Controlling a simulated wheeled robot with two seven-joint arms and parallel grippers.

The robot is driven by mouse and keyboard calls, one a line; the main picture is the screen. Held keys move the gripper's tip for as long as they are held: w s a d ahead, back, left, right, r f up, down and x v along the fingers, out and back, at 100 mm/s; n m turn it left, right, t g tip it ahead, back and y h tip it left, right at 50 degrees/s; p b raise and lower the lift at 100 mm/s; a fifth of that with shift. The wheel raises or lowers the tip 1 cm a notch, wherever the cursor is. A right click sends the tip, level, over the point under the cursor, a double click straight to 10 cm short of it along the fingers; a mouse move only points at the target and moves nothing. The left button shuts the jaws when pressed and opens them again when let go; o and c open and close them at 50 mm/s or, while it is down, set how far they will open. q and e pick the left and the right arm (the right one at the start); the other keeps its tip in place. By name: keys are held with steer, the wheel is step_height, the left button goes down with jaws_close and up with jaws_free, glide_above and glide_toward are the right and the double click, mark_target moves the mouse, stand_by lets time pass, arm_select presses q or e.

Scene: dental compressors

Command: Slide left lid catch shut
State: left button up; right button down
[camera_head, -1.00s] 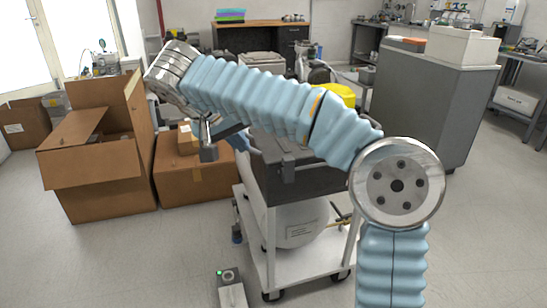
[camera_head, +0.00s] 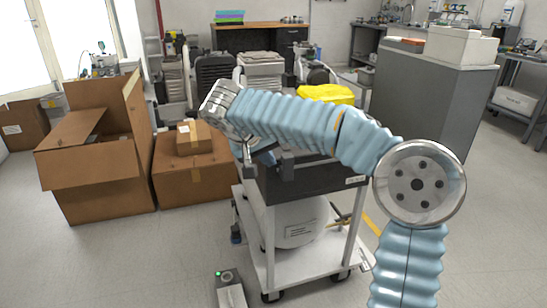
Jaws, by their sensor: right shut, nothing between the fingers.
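The dark grey case (camera_head: 315,182) sits on the upper part of a white cart. My right arm passes in front of its top and hides most of the lid. A dark catch (camera_head: 287,166) shows on the case's front, towards the left end. I cannot tell from this view whether it is slid open or shut. My right gripper (camera_head: 250,168) is shut and empty, just left of the catch at the case's left front corner. A small gap shows between them in the picture; whether they touch in depth is unclear. My left gripper is out of view.
The white cart (camera_head: 262,250) carries a pale tank (camera_head: 290,222) below the case. A small grey box with a green light (camera_head: 228,285) stands on the floor in front. Cardboard boxes (camera_head: 95,165) stand at the left. A grey cabinet (camera_head: 425,105) is at the right.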

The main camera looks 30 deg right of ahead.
steer(key=shift+s+d, duration=0.15)
steer(key=shift+d, duration=0.6)
steer(key=shift+s+d+b, duration=0.15)
steer(key=shift+s+d, duration=0.05)
steer(key=shift+d, duration=0.65)
steer(key=shift+s+d+b, duration=0.15)
steer(key=shift+s+d, duration=0.05)
steer(key=shift+d, duration=0.6)
steer(key=shift+s+d+b, duration=0.15)
steer(key=shift+s+d, duration=0.05)
steer(key=shift+d, duration=0.65)
